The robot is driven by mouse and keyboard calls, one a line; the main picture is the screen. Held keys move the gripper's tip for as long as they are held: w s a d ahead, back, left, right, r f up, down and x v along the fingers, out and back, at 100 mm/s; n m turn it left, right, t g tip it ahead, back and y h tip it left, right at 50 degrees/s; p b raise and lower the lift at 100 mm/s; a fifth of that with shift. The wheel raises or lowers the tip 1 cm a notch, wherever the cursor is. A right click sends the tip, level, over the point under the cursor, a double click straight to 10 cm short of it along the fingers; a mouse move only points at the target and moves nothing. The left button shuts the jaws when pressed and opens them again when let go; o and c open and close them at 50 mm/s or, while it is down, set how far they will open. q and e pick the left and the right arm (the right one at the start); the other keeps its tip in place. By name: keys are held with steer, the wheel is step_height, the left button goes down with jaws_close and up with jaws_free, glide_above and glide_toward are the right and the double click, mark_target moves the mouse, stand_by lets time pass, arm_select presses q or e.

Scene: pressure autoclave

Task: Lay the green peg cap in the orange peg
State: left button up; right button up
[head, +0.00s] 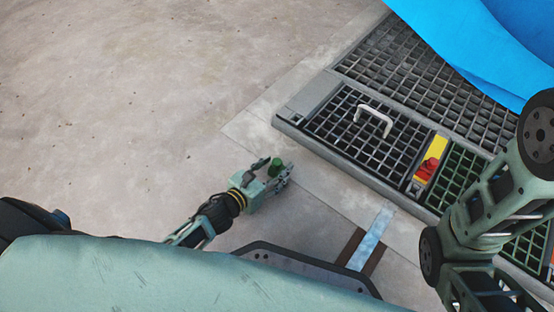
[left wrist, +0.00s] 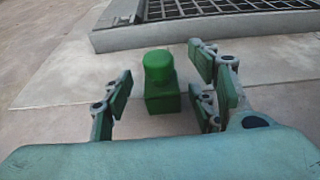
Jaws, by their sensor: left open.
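The green peg cap (head: 276,165) is at my left gripper (head: 275,172) in the head view, over the bare concrete floor. In the left wrist view the cap (left wrist: 160,85) is a square green block with a narrower rounded top, upright between the fingers. My left gripper (left wrist: 160,108) is open, with visible gaps between the cap and the fingers on both sides. I cannot tell what supports the cap.
A raised metal grating platform (head: 345,165) with a pale handle (head: 373,119) lies beyond the gripper. A red part (head: 427,168) sits on a yellow strip (head: 438,147) there. A blue sheet-like shape (head: 480,45) covers the upper right. The floor at left is clear.

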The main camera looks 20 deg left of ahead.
arm_select(q)
steer(key=shift+c, duration=0.4)
steer(key=c, duration=1.1)
steer(key=shift+c, duration=0.3)
steer(key=shift+r, duration=0.15)
